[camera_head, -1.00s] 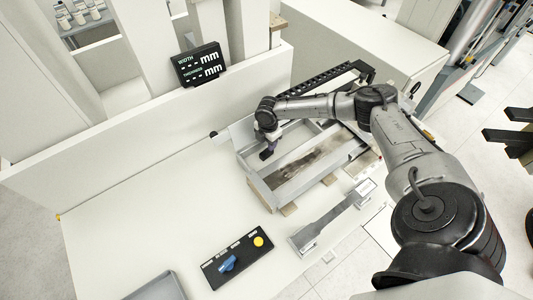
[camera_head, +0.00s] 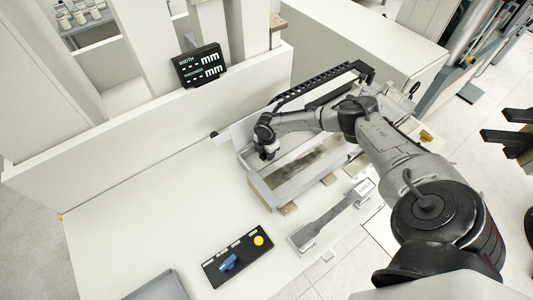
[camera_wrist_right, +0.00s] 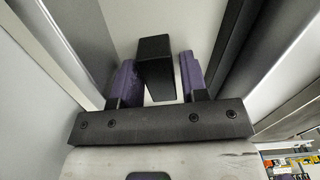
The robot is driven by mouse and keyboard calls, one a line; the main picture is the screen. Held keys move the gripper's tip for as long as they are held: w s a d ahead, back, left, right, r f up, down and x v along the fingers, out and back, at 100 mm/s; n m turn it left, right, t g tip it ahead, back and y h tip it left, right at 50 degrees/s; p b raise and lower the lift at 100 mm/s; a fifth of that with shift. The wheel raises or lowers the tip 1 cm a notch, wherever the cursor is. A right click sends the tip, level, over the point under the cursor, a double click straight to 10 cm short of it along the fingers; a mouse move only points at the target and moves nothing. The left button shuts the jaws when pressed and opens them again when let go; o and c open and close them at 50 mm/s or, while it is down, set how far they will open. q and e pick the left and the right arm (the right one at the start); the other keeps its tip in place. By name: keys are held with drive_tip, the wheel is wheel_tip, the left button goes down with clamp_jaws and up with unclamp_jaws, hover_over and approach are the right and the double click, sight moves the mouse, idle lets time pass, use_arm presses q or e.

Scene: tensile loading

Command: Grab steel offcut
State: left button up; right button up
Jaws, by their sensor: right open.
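My right gripper (camera_head: 267,154) points down inside the left end of a grey open-topped tray (camera_head: 259,191) in the head view. In the right wrist view, its two purple fingers (camera_wrist_right: 158,60) are apart, with a dark rectangular block (camera_wrist_right: 154,76) between them. Gaps show on both sides of the block. This block may be the steel offcut; its far end and footing are hidden. In the head view the arm and gripper hide whatever lies below them. My left gripper is not in view.
A grey dog-bone specimen (camera_head: 330,218) rests on supports in front of the tray. A black control panel (camera_head: 237,257) with blue and yellow knobs lies to its left. A display (camera_head: 199,66) stands behind. The table's left middle (camera_head: 145,205) is clear.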

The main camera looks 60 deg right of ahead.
clamp_jaws()
drive_tip(key=shift+r, duration=0.2)
